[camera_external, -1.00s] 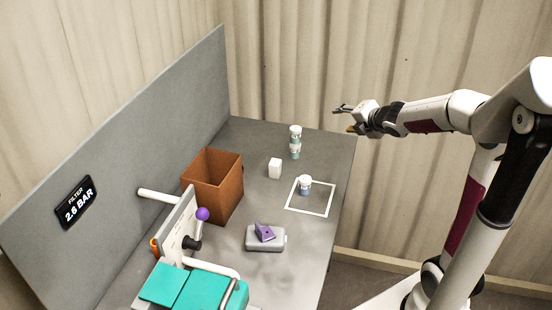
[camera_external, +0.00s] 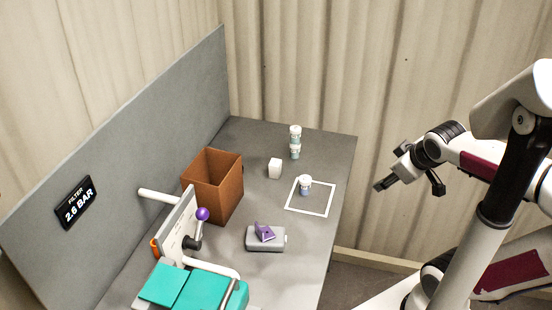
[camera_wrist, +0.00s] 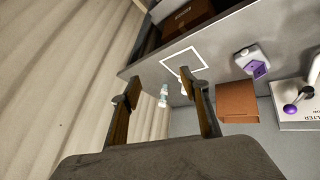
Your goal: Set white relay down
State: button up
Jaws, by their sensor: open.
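The white relay (camera_external: 275,168), a small white block, stands on the grey table between the brown bin and the white square outline. In the wrist view I cannot make it out, and a finger may hide it. My gripper (camera_external: 381,185) is off the table's right edge, well apart from the relay. In the wrist view my gripper (camera_wrist: 162,92) has its two fingers spread with nothing held between them.
A small jar (camera_external: 305,185) stands inside the white outline (camera_external: 327,213); stacked jars (camera_external: 295,143) stand behind. The brown bin (camera_external: 228,206), a grey case (camera_external: 265,243) with a purple part and a lever panel (camera_external: 176,232) occupy the left and front.

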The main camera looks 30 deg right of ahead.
jog(key=s+a+f+m+g+y, duration=0.1)
jog(key=s+a+m, duration=0.2)
jog(key=s, duration=0.3)
jog(key=shift+s+a+f, duration=0.25)
jog(key=shift+s+f, duration=0.05)
jog(key=shift+f, duration=0.1)
dwell(0.8)
